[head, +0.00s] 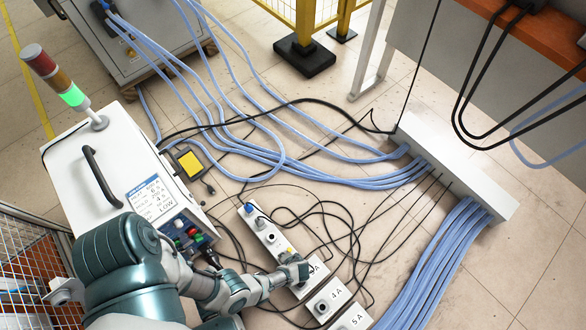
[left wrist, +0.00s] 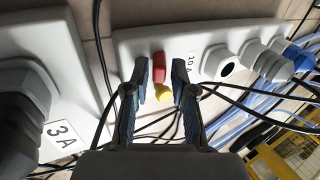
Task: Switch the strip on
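The white power strip (head: 280,241) lies on the floor in the head view, with a blue plug at its far end. In the left wrist view the strip (left wrist: 136,46) carries a red switch (left wrist: 158,66), a "10 A" label (left wrist: 191,63), an open round socket (left wrist: 217,63) and grey and blue connectors. A yellow part (left wrist: 163,95) shows below the switch. My left gripper (head: 299,270) is over the strip's near end. Its two fingertips (left wrist: 162,82) are apart, with the red switch showing between them. Contact and the switch's position cannot be told. My right gripper is out of view.
Boxes labelled "4 A" (head: 324,303) and "5 A" (head: 350,320) lie near the gripper; a "3A" box (left wrist: 40,75) shows in the wrist view. Black cables loop around the strip. The heater cabinet (head: 98,165) with its green-lit tower (head: 73,97) stands left.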

